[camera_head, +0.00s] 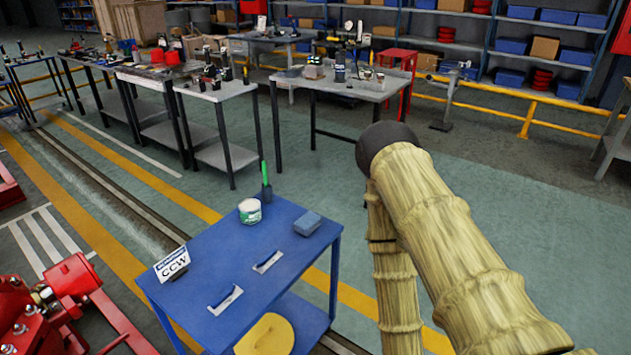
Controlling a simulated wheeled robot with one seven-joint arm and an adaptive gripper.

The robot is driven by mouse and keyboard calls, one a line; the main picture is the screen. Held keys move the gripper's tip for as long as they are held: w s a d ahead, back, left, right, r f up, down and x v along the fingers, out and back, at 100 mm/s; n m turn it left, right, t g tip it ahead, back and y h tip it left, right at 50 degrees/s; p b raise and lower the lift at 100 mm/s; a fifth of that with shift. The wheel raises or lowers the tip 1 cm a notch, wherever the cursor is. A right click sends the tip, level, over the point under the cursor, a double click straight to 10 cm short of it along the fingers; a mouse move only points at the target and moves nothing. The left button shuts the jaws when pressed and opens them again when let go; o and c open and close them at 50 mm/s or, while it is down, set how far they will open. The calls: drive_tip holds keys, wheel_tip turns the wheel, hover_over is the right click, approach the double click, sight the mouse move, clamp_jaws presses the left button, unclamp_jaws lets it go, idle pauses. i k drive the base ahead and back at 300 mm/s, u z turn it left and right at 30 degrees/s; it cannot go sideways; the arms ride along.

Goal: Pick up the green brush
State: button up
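A green brush (265,172) stands upright at the far edge of a blue table, its lower end in a dark holder (266,193). Only its thin green upper part shows clearly. The blue table (205,262) stands low in the middle of the view. My arm, in a tan sleeve with a dark rounded joint, fills the right side, to the right of the table. My gripper does not show, so its opening and its distance from the brush cannot be seen.
On the blue table are a white-and-green tub (250,211), a blue-grey block (307,223), a CCW sign (172,264) and two slotted plates. Red machinery (75,290) stands at lower left. Workbenches (345,84) and shelves stand behind. Green floor is clear between.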

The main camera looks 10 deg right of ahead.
sight(263, 166)
drive_tip(key=i, duration=1)
drive_tip(key=z, duration=0.05)
